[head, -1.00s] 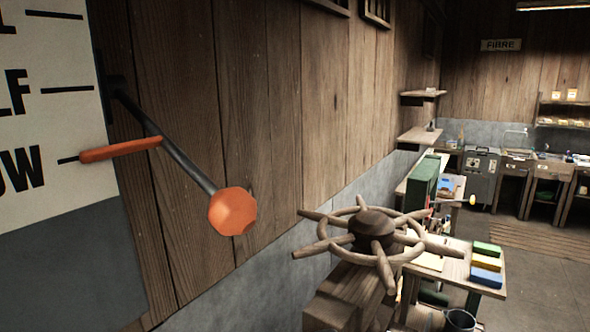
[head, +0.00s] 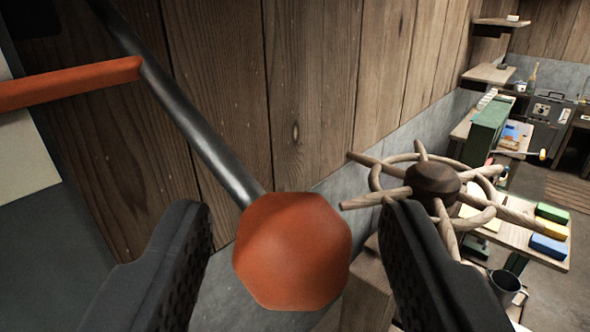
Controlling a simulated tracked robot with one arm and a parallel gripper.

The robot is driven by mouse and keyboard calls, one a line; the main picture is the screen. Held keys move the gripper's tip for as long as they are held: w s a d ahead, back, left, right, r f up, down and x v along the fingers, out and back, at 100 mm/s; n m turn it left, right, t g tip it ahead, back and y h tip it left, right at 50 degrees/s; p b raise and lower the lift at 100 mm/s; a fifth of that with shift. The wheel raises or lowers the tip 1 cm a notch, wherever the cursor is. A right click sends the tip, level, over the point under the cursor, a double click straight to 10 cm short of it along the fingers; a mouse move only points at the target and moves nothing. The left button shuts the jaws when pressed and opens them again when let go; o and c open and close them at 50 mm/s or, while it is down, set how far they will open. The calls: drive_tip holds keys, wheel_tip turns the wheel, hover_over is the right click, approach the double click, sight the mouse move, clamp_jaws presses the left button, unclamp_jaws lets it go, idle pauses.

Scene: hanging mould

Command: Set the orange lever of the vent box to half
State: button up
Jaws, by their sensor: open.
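The orange knob (head: 291,252) of the lever fills the lower middle of the head view, on the end of a dark metal rod (head: 190,115) that slants up to the left. An orange pointer bar (head: 75,84) sticks out left from beside the rod, over the edge of a pale scale plate (head: 28,160). The scale's words are out of view now. My gripper (head: 295,235) is open. One dark finger is left of the knob and one is right of it, with gaps visible on both sides.
A plank wall (head: 310,80) stands behind the lever. A wooden spoked wheel (head: 432,185) is to the right, partly behind my right finger. Farther right are a bench with coloured blocks (head: 549,229), a metal mug (head: 507,285) and wall shelves (head: 490,73).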

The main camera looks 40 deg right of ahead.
drive_tip(key=shift+w+d, duration=0.45)
drive_tip(key=shift+w, duration=0.1)
